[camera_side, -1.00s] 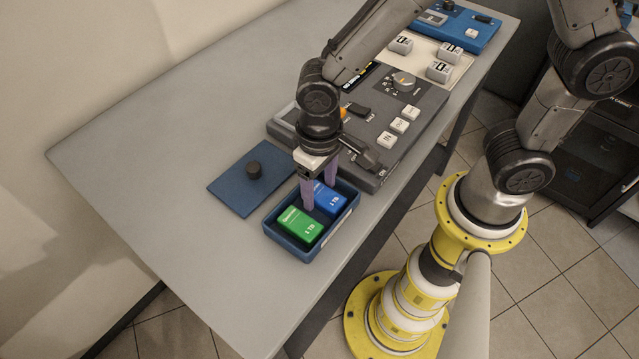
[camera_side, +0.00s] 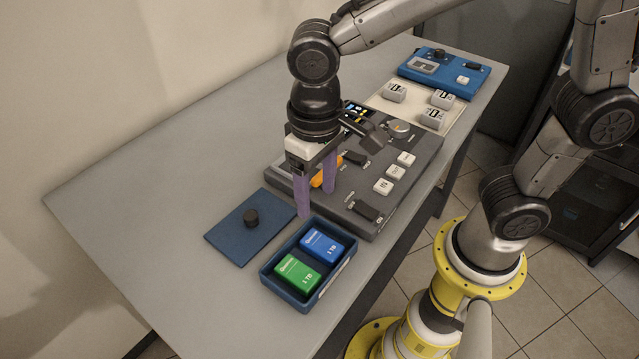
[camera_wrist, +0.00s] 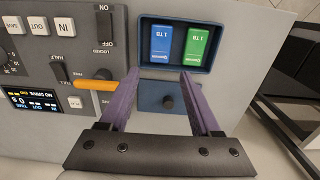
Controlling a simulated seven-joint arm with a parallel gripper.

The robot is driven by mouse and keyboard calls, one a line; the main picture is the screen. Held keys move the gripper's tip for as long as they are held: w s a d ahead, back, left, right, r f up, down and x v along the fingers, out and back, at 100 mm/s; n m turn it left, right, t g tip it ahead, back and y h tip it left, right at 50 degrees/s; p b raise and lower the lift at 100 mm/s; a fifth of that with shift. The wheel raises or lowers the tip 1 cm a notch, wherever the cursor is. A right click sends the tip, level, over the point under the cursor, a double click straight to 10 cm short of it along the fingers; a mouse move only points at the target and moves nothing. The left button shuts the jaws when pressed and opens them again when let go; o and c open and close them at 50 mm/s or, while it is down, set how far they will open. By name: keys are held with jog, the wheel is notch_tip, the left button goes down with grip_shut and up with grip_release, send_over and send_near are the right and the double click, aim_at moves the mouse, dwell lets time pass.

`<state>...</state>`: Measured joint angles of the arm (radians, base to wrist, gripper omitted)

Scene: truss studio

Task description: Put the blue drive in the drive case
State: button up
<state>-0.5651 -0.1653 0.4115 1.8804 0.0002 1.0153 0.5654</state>
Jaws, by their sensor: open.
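The blue drive (camera_side: 322,247) lies in the open drive case (camera_side: 265,277), a dark blue box near the table's front edge, beside a green drive (camera_side: 298,270). In the wrist view the blue drive (camera_wrist: 161,41) and green drive (camera_wrist: 196,43) sit side by side in the case (camera_wrist: 181,68). My gripper (camera_side: 316,202) is open and empty. It is above the table, behind the case and near the grey console's edge. In the wrist view its purple fingers (camera_wrist: 156,78) point toward the case with nothing between them but the view of the table and lid.
A flat blue lid with a black knob (camera_side: 251,217) lies left of the case. The grey console (camera_side: 400,205), with an orange lever (camera_side: 318,179), switches and white buttons, stands behind it. A blue device (camera_side: 443,72) and several small white blocks are farther back. The table's left is clear.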

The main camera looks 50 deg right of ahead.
jog(key=s+d+r+t, duration=0.2)
jog(key=s+d+r, duration=0.1)
jog(key=d, duration=0.5)
jog(key=s+d+r+t, duration=0.3)
jog(key=s+d, duration=0.3)
jog(key=d, duration=0.2)
jog(key=shift+s+d+r+t, duration=0.15)
jog(key=shift+r+t, duration=0.15)
